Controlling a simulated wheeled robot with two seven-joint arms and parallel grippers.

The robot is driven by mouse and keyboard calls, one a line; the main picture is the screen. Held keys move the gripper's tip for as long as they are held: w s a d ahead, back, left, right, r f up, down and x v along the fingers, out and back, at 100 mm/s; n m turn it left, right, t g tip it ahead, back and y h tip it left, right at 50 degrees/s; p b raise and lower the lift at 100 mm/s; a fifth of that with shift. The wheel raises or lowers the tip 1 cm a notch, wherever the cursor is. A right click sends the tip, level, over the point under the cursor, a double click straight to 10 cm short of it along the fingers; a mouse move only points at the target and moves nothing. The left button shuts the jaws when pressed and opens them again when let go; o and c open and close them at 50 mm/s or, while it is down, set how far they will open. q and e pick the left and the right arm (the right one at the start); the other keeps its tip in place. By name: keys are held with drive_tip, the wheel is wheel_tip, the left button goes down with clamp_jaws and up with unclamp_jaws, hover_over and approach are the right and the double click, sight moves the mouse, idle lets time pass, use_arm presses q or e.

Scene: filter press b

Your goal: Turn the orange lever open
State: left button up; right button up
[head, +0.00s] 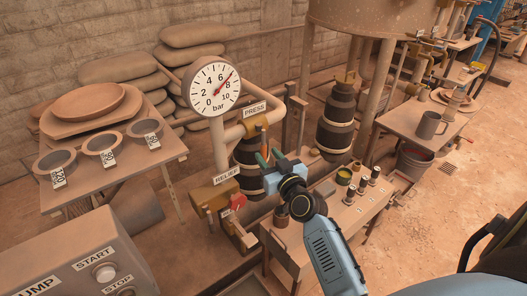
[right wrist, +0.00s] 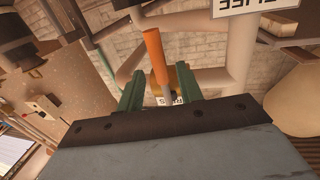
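The orange lever (right wrist: 156,57) shows in the right wrist view as an orange grip on a grey stem, running down toward a brass valve (right wrist: 184,82). My right gripper (right wrist: 160,88) is open. Its two green fingers stand on either side of the lever's line, with visible gaps; I cannot tell the depth between them. In the head view, my right gripper (head: 270,157) reaches up to the pipework below the PRESS label (head: 255,109) and the brass valve (head: 253,125). The lever is hard to make out there. My left gripper is not in view.
A pressure gauge (head: 214,88) stands left of the valve, its red needle between 6 and 8. A RELIEF valve with a red handle (head: 238,202) sits lower left. A bench (head: 320,232) with small items lies under my right arm. A pump panel (head: 75,264) fills the lower left.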

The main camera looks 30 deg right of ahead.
sight(265, 153)
drive_tip(key=shift+w+d, duration=0.2)
drive_tip(key=shift+w, duration=1.65)
drive_tip(key=shift+c, duration=0.3)
clamp_jaws()
